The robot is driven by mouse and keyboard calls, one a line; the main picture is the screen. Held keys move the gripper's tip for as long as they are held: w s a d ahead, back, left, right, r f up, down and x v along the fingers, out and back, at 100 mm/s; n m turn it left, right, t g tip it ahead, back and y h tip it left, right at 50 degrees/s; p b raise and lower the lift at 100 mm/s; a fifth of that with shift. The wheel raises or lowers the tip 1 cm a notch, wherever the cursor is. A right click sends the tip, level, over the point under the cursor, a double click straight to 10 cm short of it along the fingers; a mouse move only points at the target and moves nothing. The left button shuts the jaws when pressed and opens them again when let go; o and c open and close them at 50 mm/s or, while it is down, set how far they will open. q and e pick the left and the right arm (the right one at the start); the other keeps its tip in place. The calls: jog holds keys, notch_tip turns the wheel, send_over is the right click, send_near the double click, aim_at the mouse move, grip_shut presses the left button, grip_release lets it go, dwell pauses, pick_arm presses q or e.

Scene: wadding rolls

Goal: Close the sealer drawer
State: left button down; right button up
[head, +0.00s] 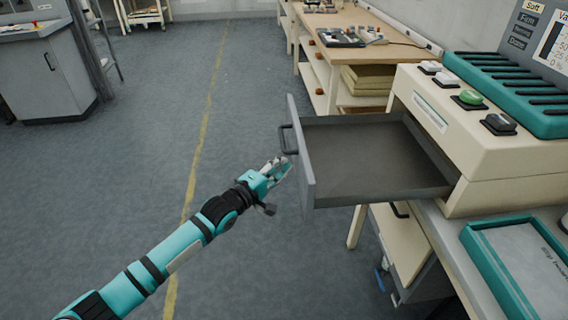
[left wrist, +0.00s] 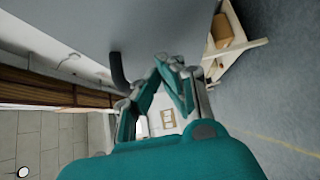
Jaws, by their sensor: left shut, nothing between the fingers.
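The sealer (head: 470,135) is a cream machine with teal trim at the right of the head view. Its grey drawer (head: 365,160) is pulled well out to the left and looks empty. A dark handle (head: 288,139) is on the drawer's front panel (head: 299,155). My left gripper (head: 280,168) is shut and empty, beside the front panel and a little below the handle. The left wrist view shows the gripper (left wrist: 165,75) close to the grey panel (left wrist: 120,30) and its dark handle (left wrist: 118,70). I cannot tell if it touches. My right gripper is out of view.
A wooden workbench (head: 345,45) with tools stands behind the sealer. A teal-edged tray (head: 480,250) lies on the grey table in front of the sealer. A grey cabinet (head: 45,75) is at the far left. The floor left of the drawer is clear.

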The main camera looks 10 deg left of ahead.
pick_arm(q)
jog(key=shift+w+d, duration=0.15)
jog(key=shift+d, duration=0.35)
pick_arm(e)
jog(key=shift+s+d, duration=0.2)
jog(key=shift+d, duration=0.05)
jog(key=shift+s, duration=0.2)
pick_arm(q)
jog(key=shift+d, duration=0.15)
